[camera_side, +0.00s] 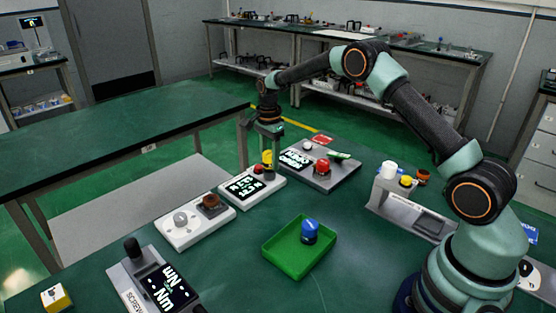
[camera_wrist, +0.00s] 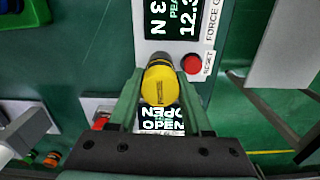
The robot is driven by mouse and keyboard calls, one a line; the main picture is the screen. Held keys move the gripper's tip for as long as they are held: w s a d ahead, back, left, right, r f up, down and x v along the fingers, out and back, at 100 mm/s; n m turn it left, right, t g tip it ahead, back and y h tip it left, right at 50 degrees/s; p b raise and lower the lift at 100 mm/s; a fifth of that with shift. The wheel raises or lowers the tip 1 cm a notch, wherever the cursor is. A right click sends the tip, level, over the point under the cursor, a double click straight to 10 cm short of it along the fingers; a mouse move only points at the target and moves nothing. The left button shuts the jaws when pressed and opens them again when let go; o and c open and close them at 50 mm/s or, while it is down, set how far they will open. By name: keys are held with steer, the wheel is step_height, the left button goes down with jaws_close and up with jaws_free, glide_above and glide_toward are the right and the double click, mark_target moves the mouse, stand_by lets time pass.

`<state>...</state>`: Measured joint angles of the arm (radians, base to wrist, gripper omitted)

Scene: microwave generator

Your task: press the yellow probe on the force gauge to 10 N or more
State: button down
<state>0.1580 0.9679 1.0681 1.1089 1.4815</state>
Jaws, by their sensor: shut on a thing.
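The force gauge (camera_side: 243,188) is a pale box with a dark display, lying flat on the green bench. In the wrist view its display (camera_wrist: 179,20) shows white and green digits, including PEAK and a figure starting 12; the edge cuts part of it off. A red reset button (camera_wrist: 192,64) sits beside the display. The yellow probe (camera_wrist: 160,88) has dark bands and stands at the gauge's end. My gripper (camera_side: 267,145) points down over it, fingers closed on its two sides. The probe's lower end is hidden, so its contact cannot be seen.
Behind the gauge is a box (camera_side: 299,162) with an OPEN display and red button. A white plate with knobs (camera_side: 181,221) lies left. A green tray (camera_side: 288,259) holding a blue-topped piece (camera_side: 310,231) is in front. A grey stand (camera_side: 399,207) is at right.

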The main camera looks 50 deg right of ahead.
steer(key=shift+w+r, duration=0.1)
steer(key=shift+r, duration=2.7)
steer(key=shift+r, duration=0.1)
steer(key=s+a+r+n, duration=0.4)
steer(key=s+r+n, duration=0.1)
steer(key=s+n, duration=0.3)
steer(key=s+a+r+n, duration=0.4)
steer(key=s+r+n, duration=0.1)
steer(key=s+n, duration=0.4)
steer(key=shift+s+a+r+n, duration=0.2)
steer(key=shift+a+r+n, duration=0.15)
steer(key=shift+n, duration=0.55)
